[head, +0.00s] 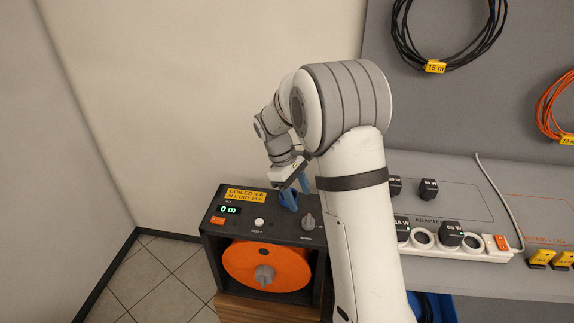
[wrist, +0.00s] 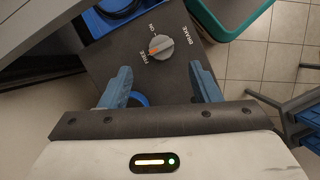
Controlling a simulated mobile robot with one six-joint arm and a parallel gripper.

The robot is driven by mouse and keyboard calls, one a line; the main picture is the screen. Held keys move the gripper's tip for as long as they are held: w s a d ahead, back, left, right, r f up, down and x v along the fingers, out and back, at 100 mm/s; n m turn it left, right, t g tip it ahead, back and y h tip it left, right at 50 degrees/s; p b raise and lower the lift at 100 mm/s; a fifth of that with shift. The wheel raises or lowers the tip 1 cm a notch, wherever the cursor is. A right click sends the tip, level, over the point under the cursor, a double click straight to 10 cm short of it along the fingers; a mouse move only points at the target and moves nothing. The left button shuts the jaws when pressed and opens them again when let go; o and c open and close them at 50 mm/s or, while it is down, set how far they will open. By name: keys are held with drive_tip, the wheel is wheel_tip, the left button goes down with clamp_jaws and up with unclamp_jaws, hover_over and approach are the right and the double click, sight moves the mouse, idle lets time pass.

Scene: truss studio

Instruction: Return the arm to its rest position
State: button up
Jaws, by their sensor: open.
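My arm rises at the centre of the head view and bends down to the left. My gripper (head: 292,187) hangs over the top of the cable reel unit (head: 212,275), a dark box with an orange drum. In the wrist view my gripper (wrist: 163,88) is open, its two blue fingers spread apart. A blue ring-like part (wrist: 138,99) on the panel shows beside the left finger, partly hidden. A blue part also shows at the gripper in the head view (head: 288,201). The grey knob (wrist: 162,46) lies beyond the fingers; its orange mark is near FREE.
The reel's display (head: 227,210) reads 0 m. At right, a grey bench holds a white power strip (head: 470,251) with black adapters (head: 449,232). Coiled cables (head: 440,45) hang on the grey wall. A teal-rimmed bin (wrist: 238,30) and tiled floor show in the wrist view.

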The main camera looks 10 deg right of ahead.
drive_tip(key=s+r+m+t+y, duration=0.1)
drive_tip(key=s+r+m, duration=0.2)
drive_tip(key=s, duration=0.5)
drive_tip(key=s+d+r+m+t+y, duration=0.1)
drive_tip(key=s+r+m+t, duration=0.1)
drive_tip(key=s, duration=0.6)
drive_tip(key=s+d+r+m+t+y, duration=0.1)
drive_tip(key=s+r+m+t, duration=0.1)
drive_tip(key=s+r+m, duration=0.3)
drive_tip(key=s, duration=0.3)
drive_tip(key=shift+s+r, duration=0.2)
drive_tip(key=shift+s, duration=0.15)
drive_tip(key=shift+c, duration=0.4)
